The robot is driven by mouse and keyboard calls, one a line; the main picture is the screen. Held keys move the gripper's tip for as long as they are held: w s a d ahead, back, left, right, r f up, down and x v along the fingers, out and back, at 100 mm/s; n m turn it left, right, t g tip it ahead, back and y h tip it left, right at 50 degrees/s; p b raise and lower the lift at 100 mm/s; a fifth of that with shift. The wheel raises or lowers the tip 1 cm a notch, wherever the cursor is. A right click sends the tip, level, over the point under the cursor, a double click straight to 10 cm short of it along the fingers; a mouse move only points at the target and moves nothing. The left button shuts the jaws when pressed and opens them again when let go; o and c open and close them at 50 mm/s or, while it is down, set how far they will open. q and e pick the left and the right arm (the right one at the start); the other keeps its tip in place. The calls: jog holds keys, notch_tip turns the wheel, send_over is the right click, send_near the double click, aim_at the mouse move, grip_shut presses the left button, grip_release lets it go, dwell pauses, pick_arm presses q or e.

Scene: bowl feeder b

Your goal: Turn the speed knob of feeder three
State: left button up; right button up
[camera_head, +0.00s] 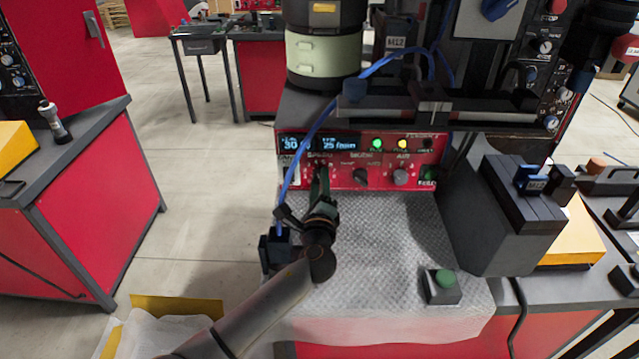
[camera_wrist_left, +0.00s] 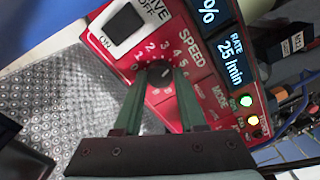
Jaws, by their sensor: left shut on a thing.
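The feeder's red control panel (camera_head: 345,174) faces me below the bowl feeder. In the left wrist view, the dark speed knob (camera_wrist_left: 154,74) sits on the panel (camera_wrist_left: 190,112) beside the word SPEED, with a number scale around it. My left gripper (camera_head: 319,172) reaches the knob from the front; in the wrist view its two green fingers (camera_wrist_left: 158,78) are closed on the knob, one on each side. The display (camera_head: 335,145) reads 30 and 25 /min in the head view. The fingers partly hide the knob and scale. My right gripper is not in view.
Two other knobs, the middle one (camera_head: 360,176) and the right one (camera_head: 400,177), are close beside on the panel. A blue cable (camera_head: 312,133) hangs in front of the panel's left side. A green button box (camera_head: 442,285) stands on the textured mat (camera_head: 385,250), otherwise mostly clear.

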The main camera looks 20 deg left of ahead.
pick_arm(q)
grip_shut()
jog(key=shift+m+p, duration=1.95)
jog(key=shift+m, duration=0.95)
jog(key=o, duration=0.8)
grip_release()
jog(key=shift+o, duration=0.2)
